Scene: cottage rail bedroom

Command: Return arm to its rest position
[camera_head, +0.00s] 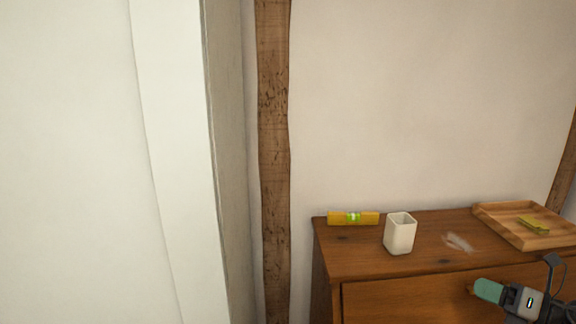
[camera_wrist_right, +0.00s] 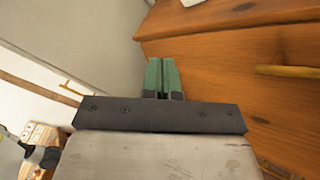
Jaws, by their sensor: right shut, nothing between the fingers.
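My right gripper (camera_head: 488,290) shows at the lower right of the head view, in front of the wooden dresser's (camera_head: 361,262) drawer front. Its green fingers are shut together with nothing between them, as the right wrist view (camera_wrist_right: 162,76) also shows. The fingers are apart from the things on the dresser top. My left gripper is in neither view.
On the dresser top stand a yellow spirit level (camera_head: 366,219), a white square cup (camera_head: 400,235) and a wooden tray (camera_head: 490,213) holding a yellow item (camera_head: 533,225). A brass-coloured handle (camera_wrist_right: 288,71) sticks out near my right fingers. A white wall edge (camera_head: 180,150) is at left.

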